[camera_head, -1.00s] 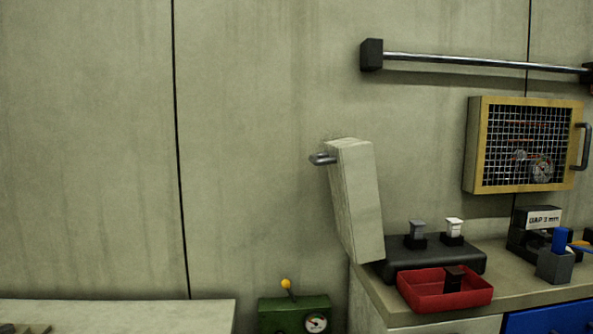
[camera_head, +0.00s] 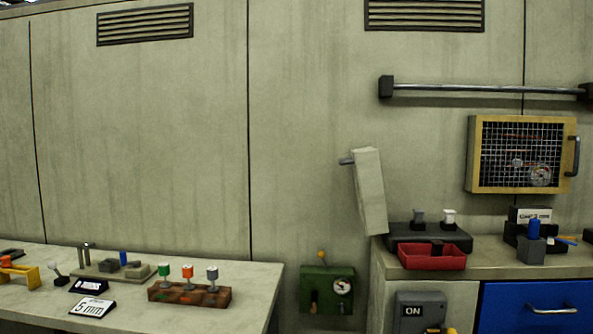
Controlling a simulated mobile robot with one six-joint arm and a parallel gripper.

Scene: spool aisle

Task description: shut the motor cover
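A pale, thick panel (camera_head: 371,191) with a short grey handle (camera_head: 346,161) stands raised, leaning a little, at the left end of a low black base (camera_head: 400,230) on the right counter. It looks like the motor cover standing open, though its hinge is not clear to see. Two small posts, one grey-topped (camera_head: 418,215) and one white-topped (camera_head: 449,216), stand on the base and are uncovered. My gripper is not in view.
A red tray (camera_head: 432,261) sits at the base's front. A yellow-framed mesh box (camera_head: 522,154) and a rail (camera_head: 480,88) are on the wall. A green box (camera_head: 327,290) stands between the counter (camera_head: 510,258) and the left table (camera_head: 245,275), which holds several small objects.

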